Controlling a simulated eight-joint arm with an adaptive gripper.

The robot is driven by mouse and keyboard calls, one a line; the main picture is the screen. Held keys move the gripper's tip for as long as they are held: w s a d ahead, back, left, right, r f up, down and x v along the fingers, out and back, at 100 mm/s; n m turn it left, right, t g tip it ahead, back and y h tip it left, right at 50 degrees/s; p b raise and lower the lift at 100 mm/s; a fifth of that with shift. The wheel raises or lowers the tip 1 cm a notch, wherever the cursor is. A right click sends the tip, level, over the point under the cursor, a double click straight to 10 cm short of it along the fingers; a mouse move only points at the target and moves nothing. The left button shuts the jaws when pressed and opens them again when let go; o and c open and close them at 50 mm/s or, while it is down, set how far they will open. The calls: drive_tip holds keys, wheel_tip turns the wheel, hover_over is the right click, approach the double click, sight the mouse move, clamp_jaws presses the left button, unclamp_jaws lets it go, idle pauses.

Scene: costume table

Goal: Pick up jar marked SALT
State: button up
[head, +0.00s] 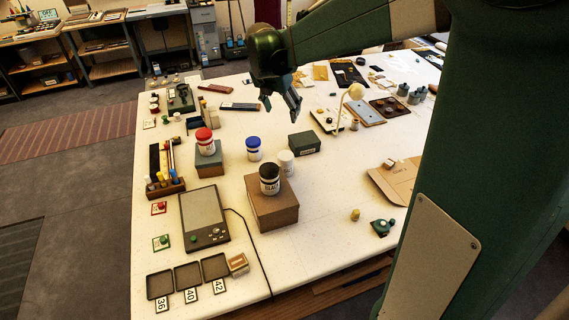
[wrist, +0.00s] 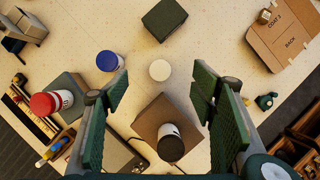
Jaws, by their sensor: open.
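Several white jars stand on the table, told apart by their lids; I cannot read SALT on any label. A white-lidded jar (head: 285,163) stands on the tabletop behind the brown box, its label not readable. It also shows from above in the wrist view (wrist: 160,70), between my fingers in the picture. A black-lidded jar (head: 270,180) stands on the brown box (head: 272,208). A blue-lidded jar (head: 253,149) stands on the tabletop. A red-lidded jar (head: 205,142) stands on a grey-green box (head: 209,161). My gripper (head: 282,105) is open and empty, above the table and the jars.
A dark green box (head: 305,142) lies right of the white-lidded jar. A tablet-like device (head: 204,217) with a cable lies at the front left. Cardboard (head: 398,178) lies to the right. The tabletop between the brown box and the cardboard is mostly clear.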

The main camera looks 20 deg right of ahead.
sight(283, 159)
wheel_tip(283, 159, down, 23)
drive_tip(key=shift+f, duration=0.1)
idle(0.4)
drive_tip(key=shift+x, duration=1.2)
drive_tip(key=shift+w, duration=0.1)
drive_tip(key=shift+d+p+x, duration=0.2)
drive_tip(key=shift+p+x, duration=0.2)
drive_tip(key=shift+x, duration=2.2)
drive_tip(key=shift+c, duration=0.6)
drive_tip(key=c, duration=1)
